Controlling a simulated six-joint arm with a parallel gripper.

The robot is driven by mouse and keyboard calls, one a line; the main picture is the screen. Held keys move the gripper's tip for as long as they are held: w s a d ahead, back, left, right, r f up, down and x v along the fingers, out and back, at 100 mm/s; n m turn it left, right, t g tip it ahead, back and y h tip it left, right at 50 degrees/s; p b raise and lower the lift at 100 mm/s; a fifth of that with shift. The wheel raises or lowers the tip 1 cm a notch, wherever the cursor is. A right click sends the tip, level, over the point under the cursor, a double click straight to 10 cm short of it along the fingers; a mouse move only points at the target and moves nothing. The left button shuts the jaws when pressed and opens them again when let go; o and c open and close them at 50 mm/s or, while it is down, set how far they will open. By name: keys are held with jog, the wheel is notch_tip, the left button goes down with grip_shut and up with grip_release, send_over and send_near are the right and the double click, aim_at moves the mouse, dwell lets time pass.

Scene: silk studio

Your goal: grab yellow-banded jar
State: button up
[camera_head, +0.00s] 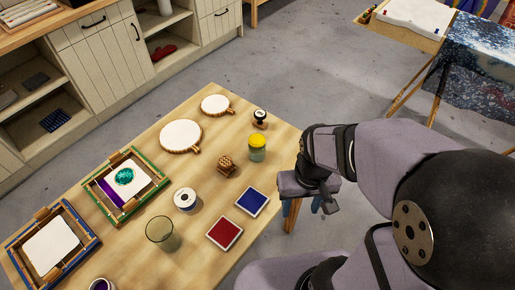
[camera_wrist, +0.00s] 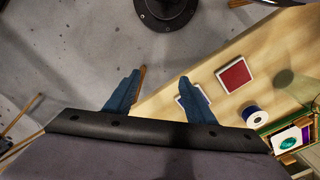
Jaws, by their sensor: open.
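The jar with a yellow top band (camera_head: 257,148) stands upright near the right edge of the wooden table in the head view. Its lower part looks clear and greenish. It does not show in the wrist view. My gripper (camera_head: 322,204) is just past the table's right edge, to the right of and apart from the jar. In the wrist view my gripper (camera_wrist: 160,76) has its two blue fingers spread, with nothing between them but floor and the table edge.
A dark-handled stamp (camera_head: 260,118) stands behind the jar, and a wooden carved block (camera_head: 227,166) lies to its left. Blue (camera_head: 251,201) and red (camera_head: 225,233) pads lie in front.

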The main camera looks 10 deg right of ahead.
jog(key=o, duration=0.4)
jog(key=shift+c, duration=0.2)
jog(key=shift+r, duration=0.1)
